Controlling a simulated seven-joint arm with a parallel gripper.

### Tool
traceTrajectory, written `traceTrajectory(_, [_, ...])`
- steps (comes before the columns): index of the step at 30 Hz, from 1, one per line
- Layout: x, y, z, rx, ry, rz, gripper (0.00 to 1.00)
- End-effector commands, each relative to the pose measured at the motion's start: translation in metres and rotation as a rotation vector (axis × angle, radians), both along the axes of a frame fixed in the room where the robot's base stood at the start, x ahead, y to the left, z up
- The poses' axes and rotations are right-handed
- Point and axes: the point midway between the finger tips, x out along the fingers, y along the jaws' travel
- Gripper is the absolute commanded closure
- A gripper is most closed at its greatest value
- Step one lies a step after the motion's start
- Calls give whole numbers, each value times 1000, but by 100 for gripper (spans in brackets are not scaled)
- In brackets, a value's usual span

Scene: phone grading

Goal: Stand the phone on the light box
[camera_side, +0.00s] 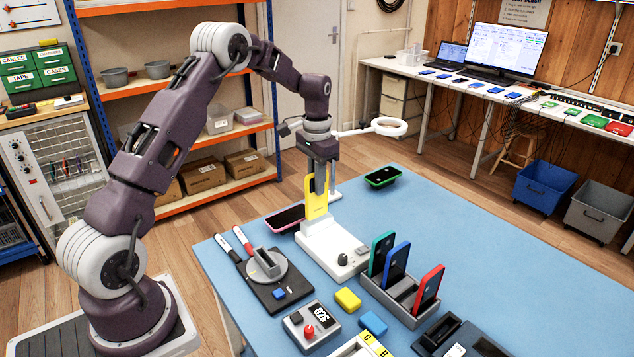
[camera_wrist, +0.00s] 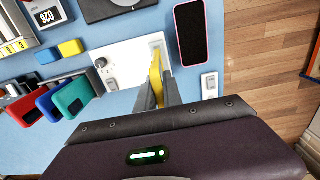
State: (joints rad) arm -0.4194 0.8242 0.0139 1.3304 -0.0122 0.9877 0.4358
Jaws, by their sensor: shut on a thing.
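The yellow phone (camera_side: 316,208) is upright in my gripper (camera_side: 321,188), over the far end of the white light box (camera_side: 330,240). My gripper is shut on the phone's upper part. The phone's lower edge is at or just above the box top; I cannot tell whether they touch. In the wrist view the phone (camera_wrist: 155,72) shows as a thin yellow strip between the fingers (camera_wrist: 157,88). The light box (camera_wrist: 125,52) lies below it, with a knob on its top.
A rack (camera_side: 372,290) holding green, blue and red phones stands in front of the light box. A pink-edged phone (camera_side: 285,217) lies to its left, a green-edged phone (camera_side: 382,176) behind. A black-based device (camera_side: 268,272) sits at left. The mat's right side is clear.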

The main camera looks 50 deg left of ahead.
Motion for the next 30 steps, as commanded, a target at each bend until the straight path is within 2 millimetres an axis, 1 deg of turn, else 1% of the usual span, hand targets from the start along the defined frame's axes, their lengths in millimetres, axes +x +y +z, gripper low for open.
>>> traceTrajectory(11, [0, 0, 0, 0, -1, 0, 100])
traceTrajectory(22, [0, 0, -15, 0, 1, 0, 100])
traceTrajectory(30, [0, 0, -16, 0, -1, 0, 100])
